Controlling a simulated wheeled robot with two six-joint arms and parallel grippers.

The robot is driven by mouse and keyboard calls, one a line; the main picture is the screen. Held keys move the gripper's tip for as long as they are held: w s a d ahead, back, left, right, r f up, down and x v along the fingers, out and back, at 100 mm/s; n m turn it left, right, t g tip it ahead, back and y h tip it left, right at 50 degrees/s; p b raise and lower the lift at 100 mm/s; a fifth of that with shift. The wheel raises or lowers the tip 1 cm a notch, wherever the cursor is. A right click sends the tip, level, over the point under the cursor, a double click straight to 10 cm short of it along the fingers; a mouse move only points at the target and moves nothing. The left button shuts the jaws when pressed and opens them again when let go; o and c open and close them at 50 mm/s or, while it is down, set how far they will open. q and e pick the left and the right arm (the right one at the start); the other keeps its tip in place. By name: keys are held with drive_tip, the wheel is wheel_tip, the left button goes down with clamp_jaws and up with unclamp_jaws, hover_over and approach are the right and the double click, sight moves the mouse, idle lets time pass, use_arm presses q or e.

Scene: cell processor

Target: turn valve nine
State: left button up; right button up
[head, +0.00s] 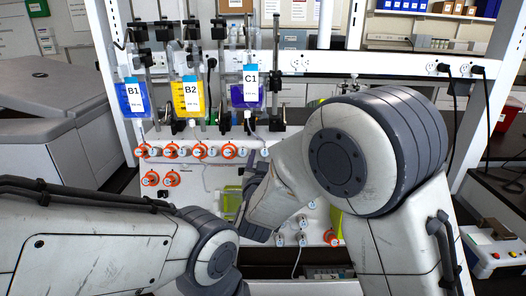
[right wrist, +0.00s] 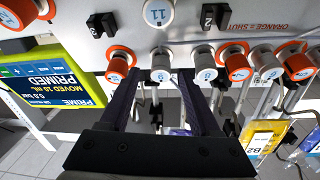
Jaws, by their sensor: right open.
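The valve panel (head: 215,190) is a white board with several orange and white round valves. In the right wrist view, which is upside down, my right gripper (right wrist: 160,78) is open. Its two dark fingers reach toward a white valve knob (right wrist: 160,67), which sits between the fingertips; its small number is too blurred to read surely, so I cannot tell if it is valve nine. Contact is not clear. In the head view my right gripper (head: 256,190) is near the panel and partly hides it. My left arm shows, but its gripper does not.
An orange valve (right wrist: 119,64) and another white valve (right wrist: 205,68) flank the fingers closely. A knob marked 11 (right wrist: 157,12) and a yellow-green display (right wrist: 55,75) reading "PRIMED" are nearby. Bags B1 (head: 134,97), B2 (head: 188,98) and C1 (head: 246,95) hang above the panel.

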drive_tip(key=shift+w, duration=0.55)
use_arm(q)
drive_tip(key=shift+w, duration=0.3)
use_arm(e)
clamp_jaws()
